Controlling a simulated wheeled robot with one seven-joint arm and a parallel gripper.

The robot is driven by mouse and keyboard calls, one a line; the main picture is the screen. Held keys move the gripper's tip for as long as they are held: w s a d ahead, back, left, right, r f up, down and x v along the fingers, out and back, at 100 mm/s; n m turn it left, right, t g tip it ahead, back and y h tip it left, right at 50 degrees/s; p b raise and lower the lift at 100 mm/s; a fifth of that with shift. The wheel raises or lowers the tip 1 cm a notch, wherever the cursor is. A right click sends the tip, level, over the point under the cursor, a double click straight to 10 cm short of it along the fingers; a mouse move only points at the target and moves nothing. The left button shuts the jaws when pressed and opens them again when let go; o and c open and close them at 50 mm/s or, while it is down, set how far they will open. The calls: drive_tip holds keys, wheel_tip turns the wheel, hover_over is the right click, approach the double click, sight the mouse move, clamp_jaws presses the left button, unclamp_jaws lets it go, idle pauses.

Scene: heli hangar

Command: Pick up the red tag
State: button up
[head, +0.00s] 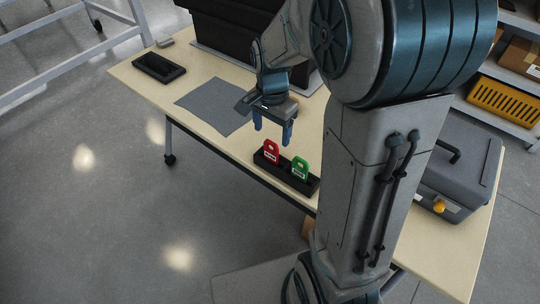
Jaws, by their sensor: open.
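The red tag (271,152) stands upright in a long black holder (311,185) near the front edge of the table. A green tag (300,167) stands in the same holder, to the right of the red one. Both tags have a white label on the front. My gripper (272,131) is open, with blue fingers pointing down. In the picture it is just above the red tag. It looks empty, and I cannot tell how high above the tag it is.
A grey mat (213,105) lies left of my gripper, and a black tray (159,68) lies at the table's left end. A big black case (225,30) stands at the back. A grey toolbox (462,165) stands at the right. The table (205,125) is bare between mat and holder.

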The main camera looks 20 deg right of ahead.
sight(271, 151)
wheel_tip(271, 151, down, 8)
drive_tip(key=shift+s+a+f+b, duration=0.1)
drive_tip(key=shift+a+f+b, duration=0.05)
drive_tip(key=shift+b, duration=0.2)
drive_tip(key=c, duration=1.1)
